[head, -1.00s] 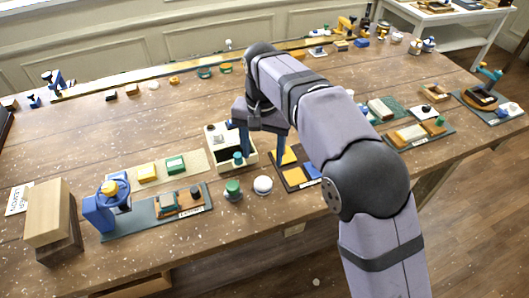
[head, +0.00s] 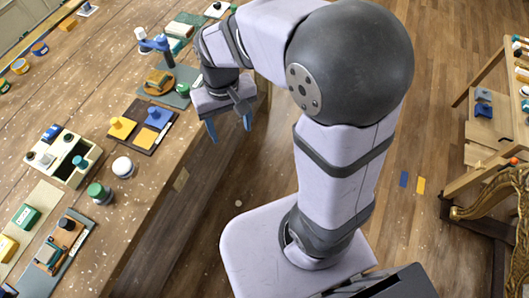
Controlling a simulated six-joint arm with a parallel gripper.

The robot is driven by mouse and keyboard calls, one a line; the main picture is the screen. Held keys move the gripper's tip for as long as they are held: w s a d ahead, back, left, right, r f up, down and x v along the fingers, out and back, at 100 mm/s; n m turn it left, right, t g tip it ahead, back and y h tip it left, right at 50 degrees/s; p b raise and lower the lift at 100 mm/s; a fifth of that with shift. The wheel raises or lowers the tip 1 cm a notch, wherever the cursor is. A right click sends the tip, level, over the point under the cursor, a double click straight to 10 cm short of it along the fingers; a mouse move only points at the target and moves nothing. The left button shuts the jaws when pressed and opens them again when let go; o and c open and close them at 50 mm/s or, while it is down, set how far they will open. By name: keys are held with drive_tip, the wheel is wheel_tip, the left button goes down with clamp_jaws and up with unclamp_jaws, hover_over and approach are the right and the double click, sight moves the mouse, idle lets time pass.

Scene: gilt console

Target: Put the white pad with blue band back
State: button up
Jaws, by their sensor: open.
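My gripper (head: 230,130) points down with its two blue fingers apart and nothing between them. It hangs at the table's front edge, with floor behind the fingers. I cannot make out for sure a white pad with a blue band. A round white piece with a greyish lower part (head: 122,167) stands on the table near the front edge, left of my gripper; a blue band on it is not clear. A pale block (head: 180,30) lies on a green mat farther back, too small to tell its markings.
A white compartment tray (head: 88,171) and a dark board with yellow and blue pieces (head: 142,138) lie left of my gripper. A green round piece (head: 97,192) stands by the tray. A blue stand (head: 158,44) rises behind. Open floor (head: 215,215) lies in front.

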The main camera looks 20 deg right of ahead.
drive_tip(key=s+d+f, duration=0.3)
drive_tip(key=s+d, duration=0.3)
drive_tip(key=s, duration=0.2)
drive_tip(key=shift+s+d+f, duration=0.25)
drive_tip(key=shift+s+f, duration=0.15)
